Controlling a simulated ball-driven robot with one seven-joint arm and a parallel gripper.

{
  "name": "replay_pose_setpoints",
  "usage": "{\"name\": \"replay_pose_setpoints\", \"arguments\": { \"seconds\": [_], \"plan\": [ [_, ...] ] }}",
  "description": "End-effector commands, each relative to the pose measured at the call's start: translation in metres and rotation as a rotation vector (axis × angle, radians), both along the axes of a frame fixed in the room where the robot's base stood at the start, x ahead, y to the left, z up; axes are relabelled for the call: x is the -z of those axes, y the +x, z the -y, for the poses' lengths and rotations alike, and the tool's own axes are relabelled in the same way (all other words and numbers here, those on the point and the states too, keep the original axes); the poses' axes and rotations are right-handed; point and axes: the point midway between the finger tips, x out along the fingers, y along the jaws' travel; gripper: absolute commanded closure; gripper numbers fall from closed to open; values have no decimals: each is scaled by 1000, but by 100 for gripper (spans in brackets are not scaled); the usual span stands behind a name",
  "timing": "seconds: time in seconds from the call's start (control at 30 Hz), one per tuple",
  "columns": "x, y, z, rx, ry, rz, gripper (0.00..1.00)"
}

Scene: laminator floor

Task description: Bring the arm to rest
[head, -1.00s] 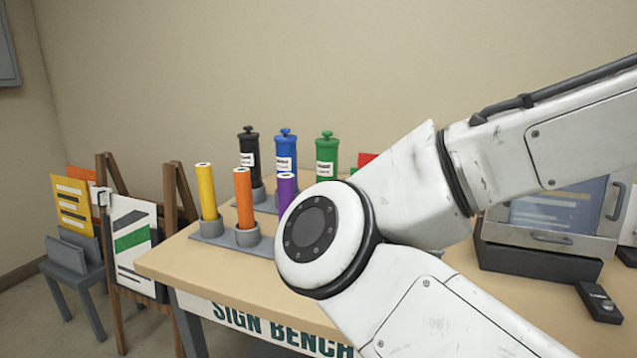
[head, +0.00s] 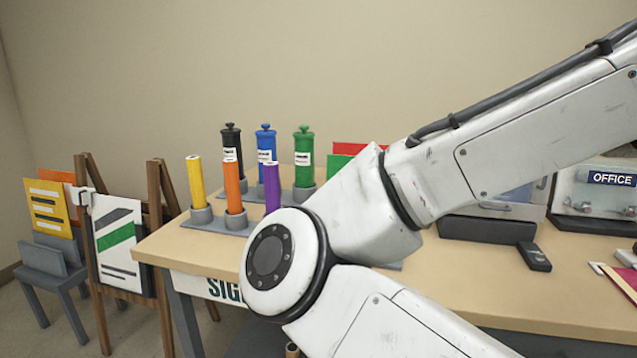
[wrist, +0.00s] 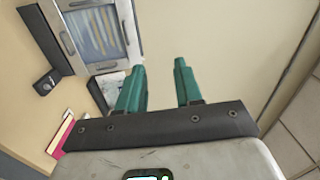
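My gripper (wrist: 158,88) shows in the wrist view as two teal fingers standing apart with nothing between them. The gripper itself is outside the head view.
An easel (head: 163,200) with a striped sign (head: 118,240) stands left. Open floor shows in the wrist view (wrist: 285,150).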

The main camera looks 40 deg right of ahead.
Motion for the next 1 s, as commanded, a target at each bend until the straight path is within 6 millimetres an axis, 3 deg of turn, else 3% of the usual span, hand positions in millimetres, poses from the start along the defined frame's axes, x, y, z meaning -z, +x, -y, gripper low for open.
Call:
{"name": "replay_pose_setpoints", "arguments": {
  "seconds": [0.37, 0.57, 0.77, 1.0],
  "plan": [
    [12, 36, -14, -42, -163, -192, 65],
    [37, 74, -31, -107, -314, -382, 65],
    [90, 123, -60, -234, -500, -633, 65],
    [186, 164, -100, -442, -687, -915, 65]
  ]
}}
